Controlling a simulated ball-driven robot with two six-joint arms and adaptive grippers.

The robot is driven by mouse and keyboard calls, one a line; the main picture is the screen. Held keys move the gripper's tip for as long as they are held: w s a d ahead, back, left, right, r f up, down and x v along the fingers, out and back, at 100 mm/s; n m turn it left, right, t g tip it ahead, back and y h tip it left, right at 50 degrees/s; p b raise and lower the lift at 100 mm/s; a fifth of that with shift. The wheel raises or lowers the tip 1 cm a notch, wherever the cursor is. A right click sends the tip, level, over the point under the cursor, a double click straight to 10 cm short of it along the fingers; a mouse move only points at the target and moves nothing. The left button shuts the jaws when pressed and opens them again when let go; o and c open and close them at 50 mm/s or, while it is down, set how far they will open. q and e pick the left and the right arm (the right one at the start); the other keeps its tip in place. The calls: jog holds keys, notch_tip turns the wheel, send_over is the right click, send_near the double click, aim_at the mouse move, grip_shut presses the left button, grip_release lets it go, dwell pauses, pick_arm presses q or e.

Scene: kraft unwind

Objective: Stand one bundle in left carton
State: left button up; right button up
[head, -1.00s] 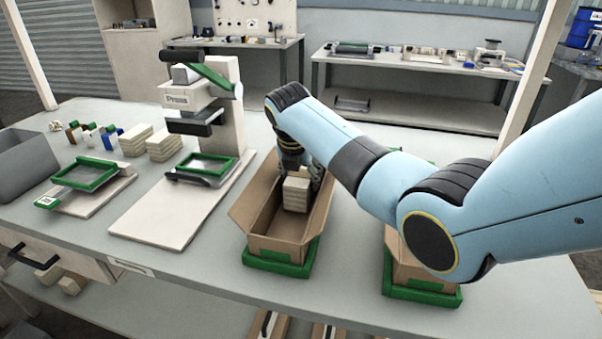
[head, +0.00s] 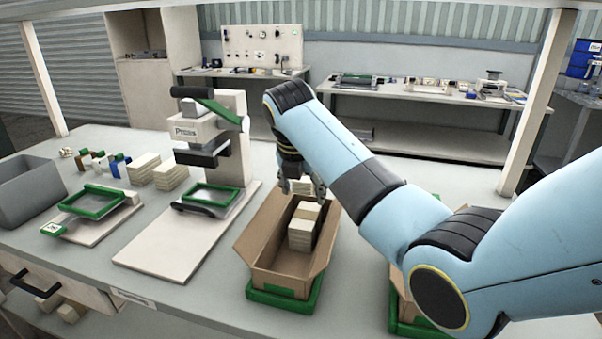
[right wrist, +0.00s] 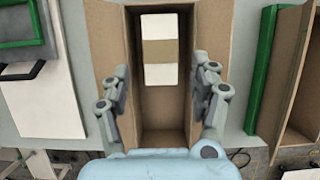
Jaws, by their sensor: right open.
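The left carton (head: 322,254) is an open brown box with its flaps spread, on a green base. A pale bundle with a tan band (head: 302,236) is inside it, near the middle of its length. It also shows in the right wrist view (right wrist: 160,22), pale at both ends with the band across. I cannot tell whether it stands or lies. My right gripper (head: 302,187) is at the carton's far part. In the right wrist view the fingers (right wrist: 160,88) are apart, with gaps between them and the bundle. My left gripper is not in view.
A second carton (right wrist: 299,105) stands to the right, mostly hidden by my right arm in the head view. A press (head: 228,150) stands left of the left carton. Pale stacks (head: 171,178), a green frame (head: 93,203) and a grey bin (head: 28,185) are further left.

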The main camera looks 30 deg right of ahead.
jog(key=v, duration=0.5)
jog(key=shift+r, duration=0.1)
dwell(0.4)
